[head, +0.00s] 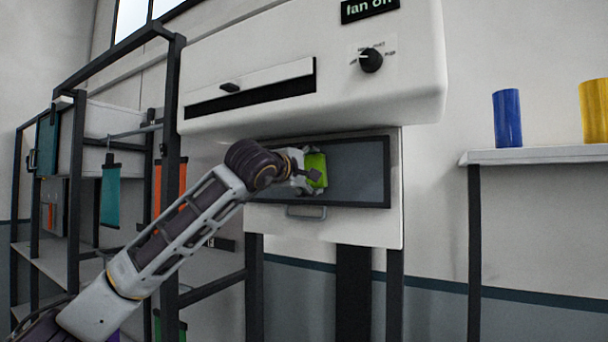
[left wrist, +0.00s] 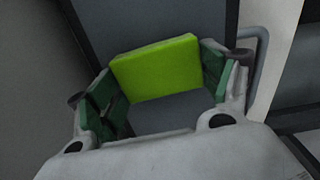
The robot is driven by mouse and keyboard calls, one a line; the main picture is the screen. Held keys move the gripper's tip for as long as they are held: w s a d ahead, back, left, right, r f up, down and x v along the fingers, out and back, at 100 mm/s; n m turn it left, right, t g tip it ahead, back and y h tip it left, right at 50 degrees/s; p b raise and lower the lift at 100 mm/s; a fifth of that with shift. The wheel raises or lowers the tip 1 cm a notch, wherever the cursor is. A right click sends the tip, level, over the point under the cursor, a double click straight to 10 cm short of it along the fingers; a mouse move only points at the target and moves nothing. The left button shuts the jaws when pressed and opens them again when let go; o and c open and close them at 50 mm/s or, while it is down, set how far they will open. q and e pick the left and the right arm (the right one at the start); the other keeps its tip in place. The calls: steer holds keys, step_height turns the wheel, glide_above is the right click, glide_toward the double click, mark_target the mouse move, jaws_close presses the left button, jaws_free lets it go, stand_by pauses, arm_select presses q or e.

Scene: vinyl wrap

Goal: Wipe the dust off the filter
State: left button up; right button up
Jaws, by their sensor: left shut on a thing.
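The filter (head: 360,172) is a dark grey rectangular panel in a black frame on the front of a white machine. My left gripper (head: 308,172) is in front of its left part, shut on a bright green block-like pad (head: 316,168). In the left wrist view the pad (left wrist: 157,68) sits between the green-lined fingers, with the grey panel (left wrist: 165,118) behind it. I cannot tell whether the pad touches the panel. No separate dust shows on the grey surface. My right gripper is in neither view.
A handle (head: 306,213) sticks out below the panel. The machine's hood (head: 415,85) overhangs it, with a knob (head: 370,60) and a "fan off" display (head: 370,8). A shelf (head: 540,155) at right holds a blue cylinder (head: 507,118) and a yellow one (head: 594,110). A dark rack (head: 172,110) stands at left.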

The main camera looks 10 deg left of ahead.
mark_target(328, 172)
arm_select(q)
steer(key=shift+d, duration=0.2)
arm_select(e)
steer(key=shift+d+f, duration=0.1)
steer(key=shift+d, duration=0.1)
arm_select(q)
steer(key=shift+s+d+f+b, duration=0.1)
steer(key=shift+s+d+b, duration=0.2)
steer(key=shift+d, duration=0.5)
steer(key=shift+s+d+b, duration=0.2)
steer(key=shift+s+d, duration=0.15)
steer(key=shift+d, duration=0.4)
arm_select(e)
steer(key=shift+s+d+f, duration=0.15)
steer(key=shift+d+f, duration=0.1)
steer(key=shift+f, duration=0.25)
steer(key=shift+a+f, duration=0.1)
arm_select(q)
steer(key=shift+a, duration=0.1)
steer(key=shift+w+a, duration=0.3)
steer(key=shift+a, duration=0.45)
steer(key=shift+w+a, duration=0.3)
steer(key=shift+a, duration=0.45)
steer(key=shift+a, duration=0.15)
